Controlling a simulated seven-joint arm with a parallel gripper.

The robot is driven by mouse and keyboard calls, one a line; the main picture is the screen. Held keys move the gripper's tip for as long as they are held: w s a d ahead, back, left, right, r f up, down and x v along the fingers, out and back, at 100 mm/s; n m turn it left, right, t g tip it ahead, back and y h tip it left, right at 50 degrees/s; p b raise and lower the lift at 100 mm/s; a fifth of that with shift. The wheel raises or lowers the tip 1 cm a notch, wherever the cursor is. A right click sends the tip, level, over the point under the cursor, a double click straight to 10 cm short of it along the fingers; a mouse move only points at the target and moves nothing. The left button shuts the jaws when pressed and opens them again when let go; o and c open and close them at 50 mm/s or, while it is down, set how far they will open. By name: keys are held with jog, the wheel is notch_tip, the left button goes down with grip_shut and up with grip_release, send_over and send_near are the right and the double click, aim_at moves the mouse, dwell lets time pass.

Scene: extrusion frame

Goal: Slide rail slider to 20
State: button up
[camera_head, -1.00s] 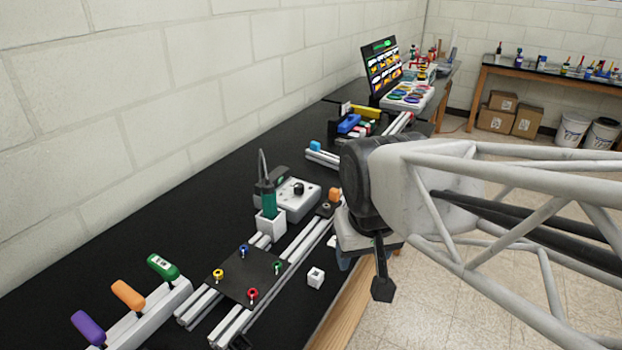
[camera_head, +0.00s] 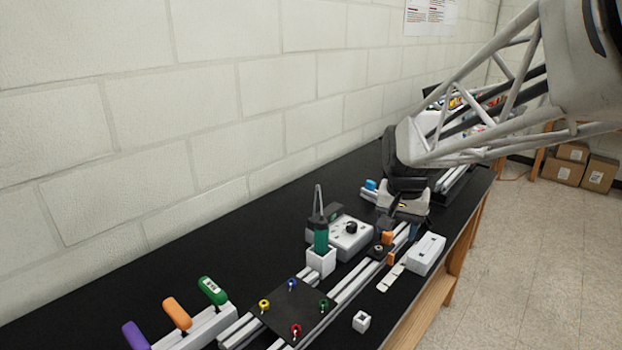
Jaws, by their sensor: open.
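My gripper (camera_head: 396,226) points down over the aluminium rails, beside an orange block (camera_head: 388,238). The jaws are open; whether they touch or straddle the block cannot be told. A smaller orange piece (camera_head: 391,258) shows just below it. A blue block (camera_head: 370,185) sits on a short rail end to the left of my wrist. Which block is the rail slider is not clear, and no scale marks or 20 can be read. The long twin rails (camera_head: 352,288) run along the bench; their far part is hidden by my gripper and arm.
A white box (camera_head: 427,254) lies right of the rails by the bench edge. A small white cube (camera_head: 361,321) is nearer.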

aim_at(388, 234)
jog(key=w+d+f+m, duration=0.1)
jog(key=w+f, duration=0.1)
jog(key=w, duration=0.4)
jog(key=w+d+f+m, duration=0.1)
jog(key=w+d+f, duration=0.1)
jog(key=w, duration=0.4)
jog(key=w+d+f+m+g, duration=0.1)
jog(key=w+d+f+m, duration=0.1)
jog(key=w+f, duration=0.2)
jog(key=shift+w+d+f, duration=0.1)
jog(key=shift+w+f, duration=0.05)
jog(key=shift+w, duration=0.75)
jog(key=shift+f, duration=0.1)
jog(key=shift+f, duration=3.85)
grip_shut()
jog(key=shift+w, duration=0.1)
